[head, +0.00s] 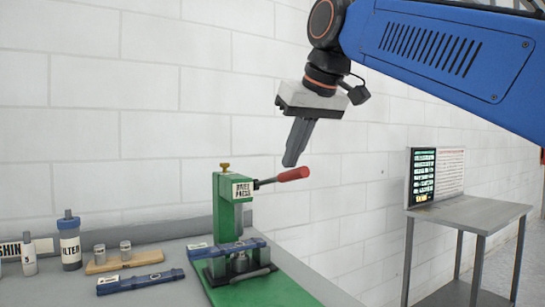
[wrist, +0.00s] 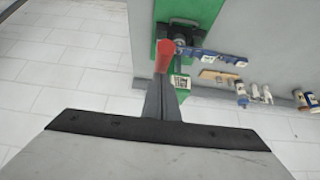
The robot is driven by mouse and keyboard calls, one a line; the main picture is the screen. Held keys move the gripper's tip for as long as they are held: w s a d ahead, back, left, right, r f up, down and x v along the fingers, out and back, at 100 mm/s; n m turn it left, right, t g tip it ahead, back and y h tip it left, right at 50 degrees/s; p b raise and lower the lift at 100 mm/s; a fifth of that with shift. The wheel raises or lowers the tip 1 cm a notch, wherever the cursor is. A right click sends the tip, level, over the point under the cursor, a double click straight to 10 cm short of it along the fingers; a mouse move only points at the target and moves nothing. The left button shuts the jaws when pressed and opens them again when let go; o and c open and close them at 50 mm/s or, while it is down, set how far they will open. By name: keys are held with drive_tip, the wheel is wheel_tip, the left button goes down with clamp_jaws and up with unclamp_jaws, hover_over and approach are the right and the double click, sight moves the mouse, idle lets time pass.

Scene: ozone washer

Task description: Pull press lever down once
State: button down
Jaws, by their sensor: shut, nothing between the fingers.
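The green press (head: 230,215) stands on the bench in the head view, with a brass knob on top and a white label on its front. Its lever (head: 282,177) sticks out to the right, slightly raised, and ends in a red grip. My gripper (head: 290,163) is shut and empty, its fingertips just above the red grip in the head view. In the wrist view the red grip (wrist: 165,57) appears just beyond my fingertips (wrist: 156,82). I cannot tell whether they touch. A blue bar (head: 228,248) lies across the press base under the ram.
A second blue bar (head: 140,282), a wooden block with two metal cylinders (head: 125,260) and a filter bottle (head: 69,240) stand left of the press. A grey side table (head: 470,212) with a screen (head: 423,178) is at right. The white wall is close behind.

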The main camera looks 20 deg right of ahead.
wheel_tip(320, 180, down, 7)
drive_tip(key=shift+s+r, duration=0.2)
drive_tip(key=shift+s, duration=0.1)
idle(0.9)
wheel_tip(320, 180, up, 20)
idle(2.7)
drive_tip(key=shift+d, duration=0.1)
idle(1.0)
